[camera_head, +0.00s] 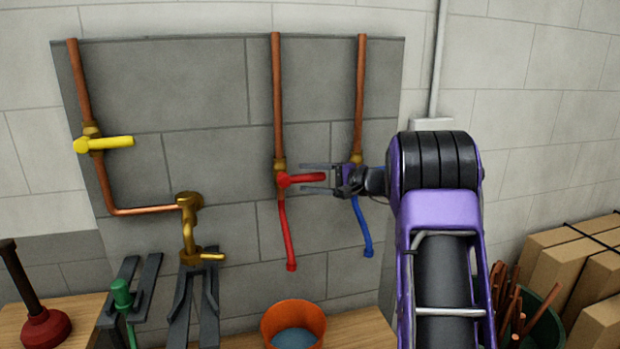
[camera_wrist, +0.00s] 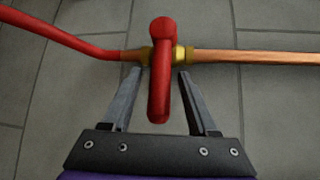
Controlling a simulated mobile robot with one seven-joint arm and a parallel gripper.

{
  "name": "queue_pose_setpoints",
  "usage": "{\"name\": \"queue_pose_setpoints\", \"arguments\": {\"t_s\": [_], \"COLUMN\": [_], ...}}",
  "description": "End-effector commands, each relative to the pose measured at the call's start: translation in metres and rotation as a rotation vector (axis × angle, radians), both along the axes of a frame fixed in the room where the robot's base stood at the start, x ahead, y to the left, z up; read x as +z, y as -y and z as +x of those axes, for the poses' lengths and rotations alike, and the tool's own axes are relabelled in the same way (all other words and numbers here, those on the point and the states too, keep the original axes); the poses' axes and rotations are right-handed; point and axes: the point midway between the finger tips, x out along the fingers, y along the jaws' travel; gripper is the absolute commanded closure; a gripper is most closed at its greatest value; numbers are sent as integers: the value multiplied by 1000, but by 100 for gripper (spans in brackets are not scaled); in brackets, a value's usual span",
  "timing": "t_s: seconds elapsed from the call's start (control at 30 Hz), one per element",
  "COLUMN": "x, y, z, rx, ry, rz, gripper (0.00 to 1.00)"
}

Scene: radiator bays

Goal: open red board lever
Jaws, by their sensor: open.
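The red lever (camera_head: 303,179) is on a brass valve (camera_head: 280,166) on the grey board (camera_head: 210,85). It points to the right, across its vertical copper pipe. In the wrist view the red lever (camera_wrist: 160,85) lies between the two fingers, with a gap on either side. My gripper (camera_head: 316,179) is open, with its fingers above and below the lever's free end in the head view. The gripper also shows in the wrist view (camera_wrist: 161,88). A red hose (camera_head: 287,235) hangs below the valve.
A blue hose (camera_head: 362,227) hangs from a second valve, partly behind my gripper. A yellow lever (camera_head: 110,143) and a brass tap (camera_head: 188,230) are at the left. An orange bucket (camera_head: 293,320) stands below. Cardboard boxes (camera_head: 575,262) are at the right.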

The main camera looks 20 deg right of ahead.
Motion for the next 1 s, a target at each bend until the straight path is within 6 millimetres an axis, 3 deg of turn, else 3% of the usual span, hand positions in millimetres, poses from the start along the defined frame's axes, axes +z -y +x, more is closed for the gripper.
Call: {"name": "queue_pose_setpoints", "arguments": {"t_s": [0.2,0.53,1.0], "x": [0,0,0], "y": [0,0,0], "z": [0,0,0], "rx": [0,0,0], "ry": [0,0,0], "rz": [0,0,0], "gripper": [40,100,100]}}
